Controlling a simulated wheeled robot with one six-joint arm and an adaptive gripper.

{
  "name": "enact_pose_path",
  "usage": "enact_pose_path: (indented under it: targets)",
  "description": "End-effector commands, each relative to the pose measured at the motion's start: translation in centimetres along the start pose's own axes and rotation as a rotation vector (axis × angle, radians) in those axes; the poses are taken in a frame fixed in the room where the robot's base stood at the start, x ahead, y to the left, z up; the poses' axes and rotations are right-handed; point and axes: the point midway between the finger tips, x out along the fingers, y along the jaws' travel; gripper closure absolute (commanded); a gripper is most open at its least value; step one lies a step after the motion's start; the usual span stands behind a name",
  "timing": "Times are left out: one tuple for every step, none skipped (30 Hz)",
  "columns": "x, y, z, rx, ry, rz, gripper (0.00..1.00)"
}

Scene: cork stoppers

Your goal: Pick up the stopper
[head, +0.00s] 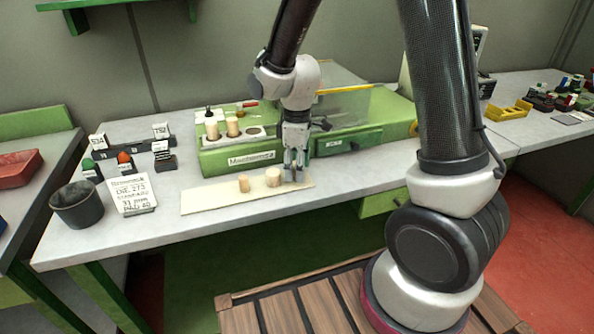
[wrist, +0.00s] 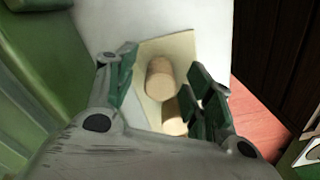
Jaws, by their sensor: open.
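Two cork stoppers stand on a cream board (head: 205,200) at the front of the table. The wider stopper (head: 273,177) is on the right and the slimmer stopper (head: 244,184) on the left. My gripper (head: 294,176) is open and empty, pointing down just right of the wider stopper. In the wrist view, the wider stopper (wrist: 160,80) appears between the lines of the two fingers. The slimmer one (wrist: 172,118) is below it, partly hidden by the right finger. I cannot tell the gripper's exact height above the board.
A dark cup (head: 77,205), a printed card (head: 132,194) and small labelled stamps (head: 124,162) are on the left. The table's front edge is close to the board.

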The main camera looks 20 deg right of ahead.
Motion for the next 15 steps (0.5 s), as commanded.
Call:
enact_pose_path:
  targets:
    - [0.06,0.00,0.00,0.000,0.000,0.000,0.48]
    - [0.05,0.00,-0.01,0.000,0.000,0.000,0.48]
    - [0.04,0.00,-0.01,0.000,0.000,0.000,0.48]
    - [0.03,0.00,-0.01,0.000,0.000,0.000,0.48]
    - [0.03,-0.01,-0.01,0.000,0.000,0.000,0.48]
    - [0.03,-0.01,0.00,0.000,0.000,0.000,0.51]
    - [0.02,-0.01,0.00,0.000,0.000,0.000,0.57]
    - [0.02,-0.01,0.00,0.000,0.000,0.000,0.61]
    - [0.02,-0.01,0.00,0.000,0.000,0.000,0.68]
    - [0.02,-0.01,0.00,0.000,0.000,0.000,0.72]
    - [0.02,-0.01,0.00,0.000,0.000,0.000,0.77]
    - [0.01,-0.01,0.00,0.000,0.000,0.000,0.83]
    - [0.01,-0.01,0.00,0.000,0.000,0.000,0.83]
    - [0.01,-0.01,0.00,0.000,0.000,0.000,0.84]
    - [0.01,-0.01,0.00,0.000,0.000,0.000,0.84]
